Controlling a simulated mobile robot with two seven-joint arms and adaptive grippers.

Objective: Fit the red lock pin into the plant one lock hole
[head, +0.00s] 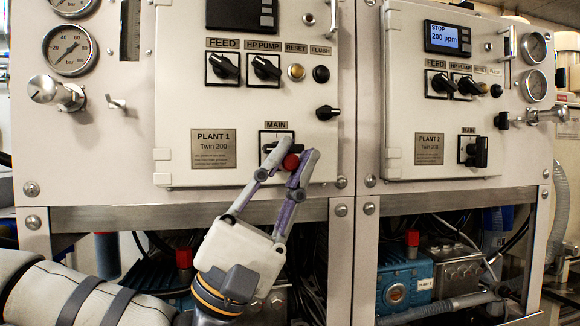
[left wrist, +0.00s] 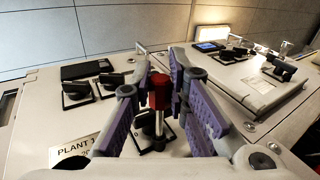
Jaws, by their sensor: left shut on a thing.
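The red lock pin is held between the fingertips of my left gripper (head: 291,158); in the head view its round red head (head: 291,162) shows. In the left wrist view the pin has a red head (left wrist: 158,93) and a bright metal shaft (left wrist: 159,124), between the purple-padded fingers (left wrist: 161,75). The pin is in front of the plant one MAIN switch (head: 270,148), near its lower right part. The lock hole cannot be made out, and whether the shaft tip touches the switch cannot be told. My right gripper is not in view.
Pumps and hoses fill the space below.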

